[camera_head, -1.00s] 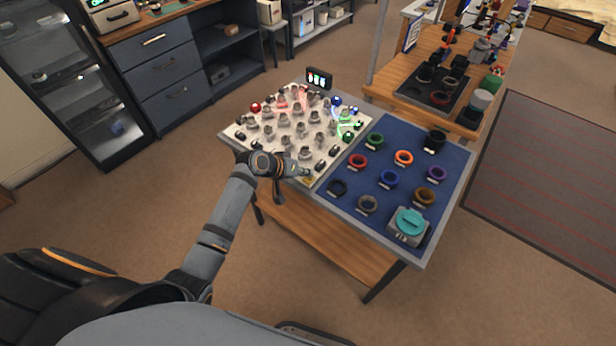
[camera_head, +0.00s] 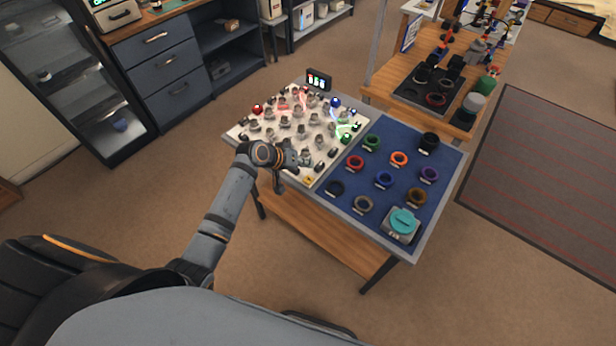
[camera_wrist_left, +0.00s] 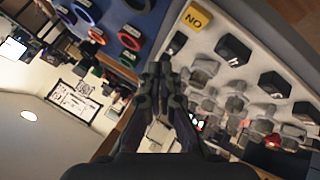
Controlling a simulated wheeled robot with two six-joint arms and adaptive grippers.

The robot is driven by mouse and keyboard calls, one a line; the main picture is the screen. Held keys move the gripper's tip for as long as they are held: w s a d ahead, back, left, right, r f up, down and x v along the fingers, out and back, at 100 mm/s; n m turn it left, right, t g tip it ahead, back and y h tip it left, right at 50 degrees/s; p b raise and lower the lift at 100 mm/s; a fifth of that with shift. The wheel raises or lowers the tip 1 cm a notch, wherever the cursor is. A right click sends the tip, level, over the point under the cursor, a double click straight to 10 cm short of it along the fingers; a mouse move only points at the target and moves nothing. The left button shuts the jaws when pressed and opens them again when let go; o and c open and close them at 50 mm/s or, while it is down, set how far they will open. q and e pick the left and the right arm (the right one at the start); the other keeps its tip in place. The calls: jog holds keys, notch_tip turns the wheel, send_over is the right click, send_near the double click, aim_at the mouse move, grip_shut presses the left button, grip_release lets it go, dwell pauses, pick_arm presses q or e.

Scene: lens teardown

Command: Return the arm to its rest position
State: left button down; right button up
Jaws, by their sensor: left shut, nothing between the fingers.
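My left arm comes in from the left in the head view. Its gripper (camera_head: 304,160) is over the near edge of the white board (camera_head: 322,178). In the left wrist view the gripper's fingers (camera_wrist_left: 160,76) are together, with nothing between them. The white board carries several grey knobs and small parts, with black lettered blocks (camera_wrist_left: 234,50) and a yellow block (camera_wrist_left: 196,17) along its edge. I cannot tell if the fingertips touch anything. My right gripper is in neither view.
A blue mat (camera_head: 404,182) with several coloured rings and a teal-topped box (camera_head: 403,224) fills the table's right half. A small display (camera_head: 319,79) stands at the back. A wooden bench (camera_head: 450,112) is behind. The floor (camera_head: 130,215) around my arm is clear.

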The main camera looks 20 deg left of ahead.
pick_arm(q)
jog(key=s+a+r+m+g+y, duration=0.1)
jog(key=s+a+r+g+y, duration=0.15)
jog(key=s, duration=1.05)
jog(key=s+a+r+m+g+y, duration=0.1)
jog(key=s+a+y, duration=0.3)
jog(key=s, duration=1)
notch_tip(320, 180, down, 24)
jog(key=a+f+g, duration=0.1)
jog(key=a, duration=0.2)
jog(key=s+f+g, duration=0.1)
jog(key=s+f, duration=1.7)
jog(key=s, duration=0.2)
jog(key=shift+a, duration=0.45)
